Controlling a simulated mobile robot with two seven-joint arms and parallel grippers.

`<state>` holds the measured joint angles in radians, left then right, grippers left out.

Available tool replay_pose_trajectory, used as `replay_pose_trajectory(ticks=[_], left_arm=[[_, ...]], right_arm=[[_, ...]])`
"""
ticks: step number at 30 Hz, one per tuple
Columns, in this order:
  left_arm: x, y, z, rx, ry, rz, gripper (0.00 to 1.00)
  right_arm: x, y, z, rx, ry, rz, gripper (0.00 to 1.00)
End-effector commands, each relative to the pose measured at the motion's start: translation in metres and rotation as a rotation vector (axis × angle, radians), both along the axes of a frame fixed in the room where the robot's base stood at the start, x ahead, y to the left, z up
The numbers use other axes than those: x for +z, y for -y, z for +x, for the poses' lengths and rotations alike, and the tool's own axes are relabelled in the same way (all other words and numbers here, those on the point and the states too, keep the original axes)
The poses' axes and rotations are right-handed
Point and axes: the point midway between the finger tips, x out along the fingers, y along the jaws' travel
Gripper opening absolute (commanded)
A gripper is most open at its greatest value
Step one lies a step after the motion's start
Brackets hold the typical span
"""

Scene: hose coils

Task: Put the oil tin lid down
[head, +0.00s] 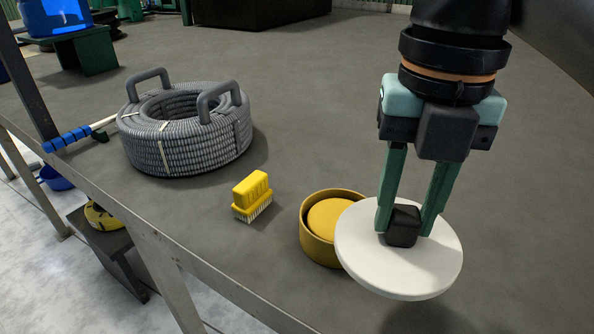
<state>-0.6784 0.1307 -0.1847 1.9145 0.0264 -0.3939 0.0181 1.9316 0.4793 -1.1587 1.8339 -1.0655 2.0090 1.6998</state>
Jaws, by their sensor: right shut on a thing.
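The oil tin lid (361,262) is a white round disc with a black block-shaped knob (402,227) on top. My right gripper (404,222) points down and is shut on the knob. The lid seems to be held above the grey table top, with a dark shadow below it. The oil tin (320,245) is a short yellow round tin to the left of the lid. The lid overlaps the tin's right side in the picture and hides part of it. A yellow round surface shows inside the tin's rim. My left gripper is not in view.
A yellow brush (252,194) lies left of the tin. A grey hose coil (185,150) with two handles stands farther left, beside a blue-handled tool (68,139). A metal rail (140,218) runs along the near left edge. The table (330,110) behind the tin is clear.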

Motion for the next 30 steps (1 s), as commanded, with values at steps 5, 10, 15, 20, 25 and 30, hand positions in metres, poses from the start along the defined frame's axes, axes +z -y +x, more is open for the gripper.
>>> replay_pose_trajectory(ticks=[5,10,15,20,25,30], left_arm=[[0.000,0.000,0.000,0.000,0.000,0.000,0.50],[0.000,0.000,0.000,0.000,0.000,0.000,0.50],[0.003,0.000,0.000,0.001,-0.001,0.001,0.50],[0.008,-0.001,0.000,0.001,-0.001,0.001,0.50],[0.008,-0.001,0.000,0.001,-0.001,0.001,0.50],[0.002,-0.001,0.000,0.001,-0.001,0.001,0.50]], right_arm=[[0.000,0.000,0.000,0.001,0.001,0.000,0.00],[0.000,0.001,0.000,0.000,0.000,0.000,0.00],[-0.009,0.021,0.007,-0.005,-0.004,0.002,0.00],[-0.026,0.057,0.021,-0.008,-0.004,0.002,0.00],[-0.052,0.094,0.034,-0.004,-0.007,0.001,0.00],[-0.082,0.116,0.042,-0.003,-0.005,0.001,0.00]])
